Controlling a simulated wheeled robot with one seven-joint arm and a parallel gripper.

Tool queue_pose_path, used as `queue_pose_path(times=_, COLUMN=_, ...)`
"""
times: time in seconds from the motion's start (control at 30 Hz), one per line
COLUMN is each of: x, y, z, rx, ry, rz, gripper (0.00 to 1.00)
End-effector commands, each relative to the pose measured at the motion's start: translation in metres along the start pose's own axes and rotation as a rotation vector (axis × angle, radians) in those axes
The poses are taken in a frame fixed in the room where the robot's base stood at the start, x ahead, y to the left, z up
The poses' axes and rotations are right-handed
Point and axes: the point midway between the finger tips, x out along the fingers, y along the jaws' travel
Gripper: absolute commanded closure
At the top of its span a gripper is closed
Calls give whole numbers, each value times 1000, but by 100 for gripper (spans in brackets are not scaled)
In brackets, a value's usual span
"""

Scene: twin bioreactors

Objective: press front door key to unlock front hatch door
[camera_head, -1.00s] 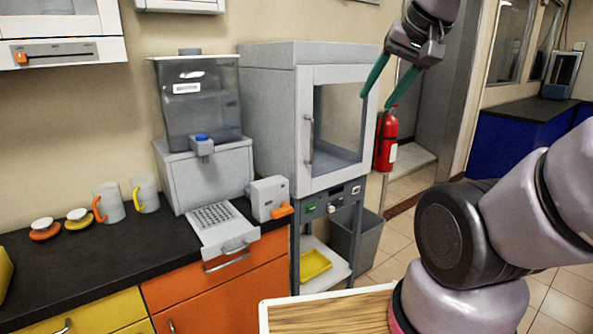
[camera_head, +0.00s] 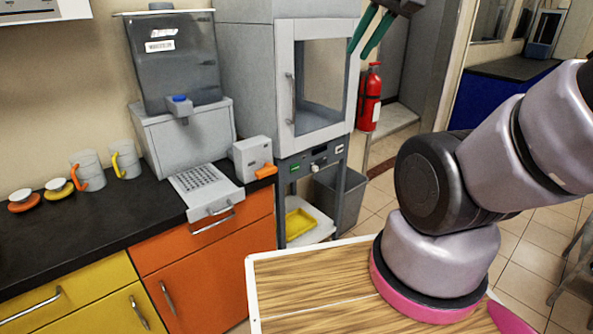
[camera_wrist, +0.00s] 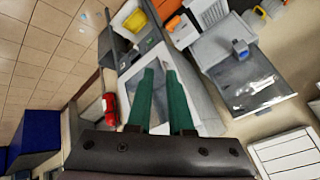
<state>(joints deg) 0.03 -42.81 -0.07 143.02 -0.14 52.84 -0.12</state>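The grey cabinet (camera_head: 243,80) stands at the back middle. Its hatch door (camera_head: 284,90), with a window and a vertical handle (camera_head: 290,98), looks closed. Below it is a dark control panel (camera_head: 304,163) with a green key (camera_head: 294,169), a pale round knob (camera_head: 319,166) and a small display; I cannot read any labels. My gripper (camera_head: 360,53) is at the top, in front of the door's upper right side and well above the panel. Its green fingers are apart and empty. The wrist view shows the fingers (camera_wrist: 160,72) over the cabinet door (camera_wrist: 205,110).
A dispenser (camera_head: 175,60) and a small grey box with an orange lever (camera_head: 265,171) stand left of the cabinet on the black counter (camera_head: 120,208). A red fire extinguisher (camera_head: 370,100) is to the right. A yellow tray (camera_head: 299,223) lies under the panel. My wooden top is in front.

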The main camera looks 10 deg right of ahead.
Motion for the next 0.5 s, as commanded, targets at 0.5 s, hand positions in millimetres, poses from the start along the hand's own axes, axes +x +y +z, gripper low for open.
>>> queue_pose_path(times=0.5, x=80, y=-29, z=5, rx=239, ry=-436, rz=-62, gripper=100)
